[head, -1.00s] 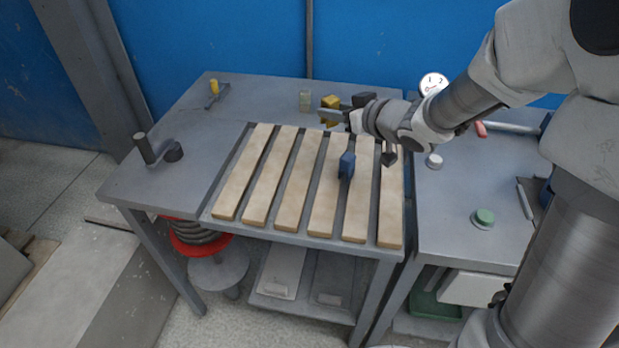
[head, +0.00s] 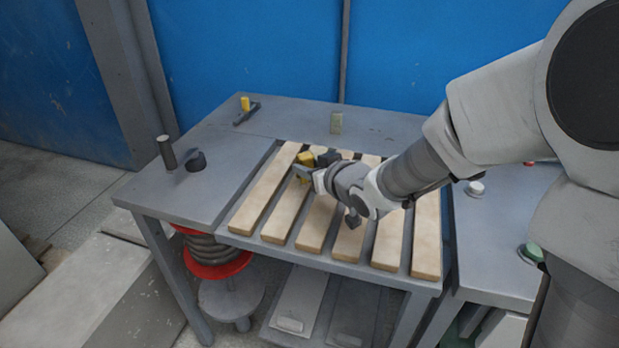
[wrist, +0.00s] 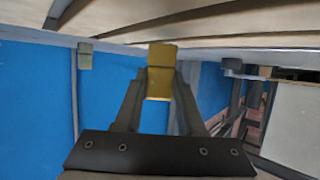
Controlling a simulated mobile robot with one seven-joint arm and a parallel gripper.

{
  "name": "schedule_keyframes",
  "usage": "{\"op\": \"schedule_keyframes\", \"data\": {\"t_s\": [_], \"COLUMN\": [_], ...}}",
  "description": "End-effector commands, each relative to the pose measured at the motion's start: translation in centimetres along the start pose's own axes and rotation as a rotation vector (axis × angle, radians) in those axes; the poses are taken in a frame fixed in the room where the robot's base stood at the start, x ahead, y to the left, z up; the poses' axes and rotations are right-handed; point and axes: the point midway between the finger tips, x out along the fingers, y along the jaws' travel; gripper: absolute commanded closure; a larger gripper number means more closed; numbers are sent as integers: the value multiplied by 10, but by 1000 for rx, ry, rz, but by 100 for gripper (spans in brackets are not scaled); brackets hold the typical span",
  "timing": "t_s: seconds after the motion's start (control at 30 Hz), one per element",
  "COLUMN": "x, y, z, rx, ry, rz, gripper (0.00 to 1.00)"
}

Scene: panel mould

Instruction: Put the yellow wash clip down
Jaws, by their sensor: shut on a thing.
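The yellow wash clip (head: 305,159) is at the end of my gripper (head: 302,172), over the far ends of the wooden slats in the head view. In the wrist view the clip (wrist: 162,57) sits between the fingertips of my gripper (wrist: 160,85), which are shut on it. The slats fill the top of that view, beyond the clip. I cannot tell whether the clip touches a slat. My wrist hides part of the slats below and to the right of it.
Pale wooden slats (head: 272,190) lie side by side on the grey table (head: 200,205). A yellow-topped tool (head: 245,104) lies at the back left, a small greenish block (head: 336,122) at the back. A dark upright handle (head: 167,153) stands at the left. The table's left part is largely clear.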

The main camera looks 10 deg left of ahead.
Motion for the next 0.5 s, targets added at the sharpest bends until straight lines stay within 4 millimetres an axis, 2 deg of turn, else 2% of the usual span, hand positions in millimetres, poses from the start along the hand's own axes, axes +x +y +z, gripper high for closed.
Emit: {"op": "schedule_keyframes", "data": {"t_s": [0.03, 0.07, 0.47, 0.5], "x": [5, 6, 7, 7], "y": [0, 0, 1, 1], "z": [12, 15, 18, 17], "rx": [2, 2, 1, 1], "ry": [-3, -3, 0, 0], "rz": [0, 0, 1, 1], "gripper": [100, 100, 100, 56]}}
